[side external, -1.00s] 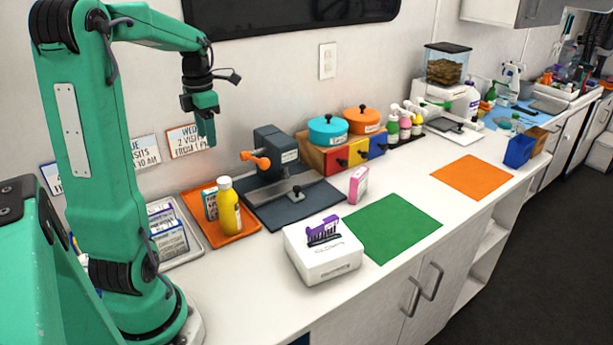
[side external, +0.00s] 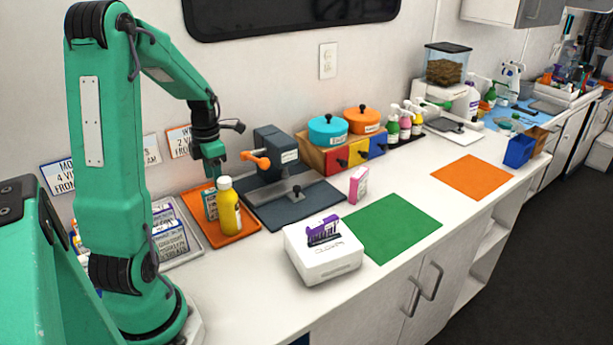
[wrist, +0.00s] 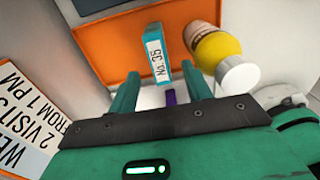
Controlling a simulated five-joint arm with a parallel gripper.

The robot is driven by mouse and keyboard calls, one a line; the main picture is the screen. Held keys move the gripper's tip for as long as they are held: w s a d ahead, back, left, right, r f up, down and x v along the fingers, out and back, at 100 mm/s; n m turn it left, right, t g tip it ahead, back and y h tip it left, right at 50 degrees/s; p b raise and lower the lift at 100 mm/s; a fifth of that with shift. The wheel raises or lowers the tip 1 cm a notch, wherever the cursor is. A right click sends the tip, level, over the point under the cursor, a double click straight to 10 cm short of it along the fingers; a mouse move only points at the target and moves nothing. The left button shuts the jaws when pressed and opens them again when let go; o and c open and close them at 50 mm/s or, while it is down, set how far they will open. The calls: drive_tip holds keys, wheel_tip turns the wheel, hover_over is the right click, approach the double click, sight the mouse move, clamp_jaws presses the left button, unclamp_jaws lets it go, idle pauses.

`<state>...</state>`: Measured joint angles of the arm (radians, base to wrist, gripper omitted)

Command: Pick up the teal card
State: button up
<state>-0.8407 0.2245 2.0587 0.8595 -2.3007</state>
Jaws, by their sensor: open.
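The teal card (side external: 210,204) stands upright on the orange tray (side external: 246,232), just left of a yellow bottle (side external: 228,208). In the wrist view the teal card (wrist: 155,53) shows a white label reading "No. 35". My gripper (side external: 214,172) is just above the card, pointing down. In the wrist view my gripper (wrist: 161,76) is open, its fingers apart with the card ahead between them. The bottle (wrist: 217,52) is close to the right finger. Nothing is held.
A dark press (side external: 280,155) with an orange handle stands right of the tray. A grey tray with boxes (side external: 170,235) is at its left. A white box (side external: 322,262) and a green mat (side external: 392,227) lie to the right. Signs (side external: 180,142) hang on the wall behind.

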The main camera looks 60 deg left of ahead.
drive_tip(key=shift+f, duration=0.25)
drive_tip(key=shift+a+f, duration=0.1)
drive_tip(key=shift+f, duration=2.4)
clamp_jaws()
